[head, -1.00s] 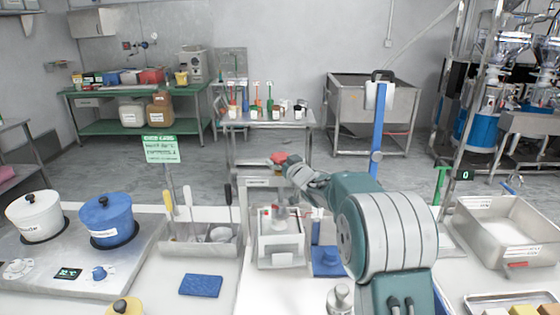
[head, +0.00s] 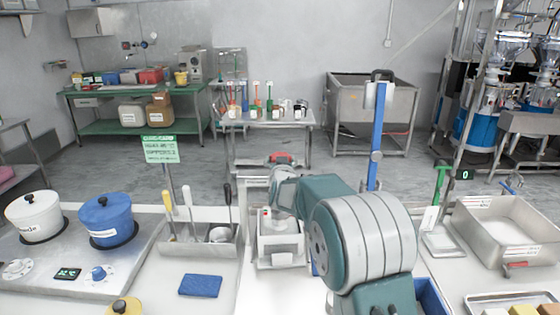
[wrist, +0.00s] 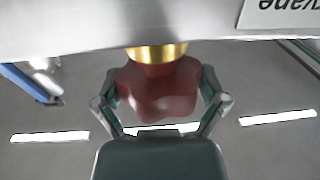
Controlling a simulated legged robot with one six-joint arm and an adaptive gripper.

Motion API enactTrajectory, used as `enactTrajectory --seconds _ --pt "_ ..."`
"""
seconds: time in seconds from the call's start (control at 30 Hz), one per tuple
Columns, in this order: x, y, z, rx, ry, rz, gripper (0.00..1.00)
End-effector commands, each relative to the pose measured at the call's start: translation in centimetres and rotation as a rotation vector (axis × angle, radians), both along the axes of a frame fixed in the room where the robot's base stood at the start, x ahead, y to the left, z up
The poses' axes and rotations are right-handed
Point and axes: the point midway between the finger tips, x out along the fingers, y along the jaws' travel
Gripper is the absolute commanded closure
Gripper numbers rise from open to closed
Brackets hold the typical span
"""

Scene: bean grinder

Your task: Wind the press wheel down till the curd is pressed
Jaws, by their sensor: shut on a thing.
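The press (head: 281,250) is a pale box-like unit on the front bench in the head view. Its red wheel (head: 284,158) shows at the top, partly hidden by my gripper (head: 283,172). In the wrist view the wheel (wrist: 158,92) is a dark red lobed knob on a brass collar (wrist: 157,53). My gripper's fingers (wrist: 160,100) lie on either side of the knob and are shut on it. The curd cannot be made out; my arm and the press frame hide part of the press.
A utensil holder (head: 200,240) and a blue cloth (head: 201,285) are left of the press. A blue post (head: 377,140) stands behind my arm. A steel basin (head: 510,235) is at the right. Pots stand at the far left.

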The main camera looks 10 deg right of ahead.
Motion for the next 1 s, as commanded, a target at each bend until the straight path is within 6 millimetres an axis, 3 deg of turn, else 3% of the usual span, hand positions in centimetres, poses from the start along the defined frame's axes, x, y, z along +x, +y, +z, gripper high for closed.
enactTrajectory --seconds 0.63,0.67,0.7,1.0 --pt "-0.02 0.08 -0.37 0.000 0.007 -0.030 0.57" --pt "-0.02 0.08 -0.37 0.000 0.007 -0.030 0.05" --pt "-0.01 0.08 -0.37 0.000 0.007 -0.030 0.00" --pt "0.09 0.04 -0.21 0.000 0.003 -0.031 0.00"
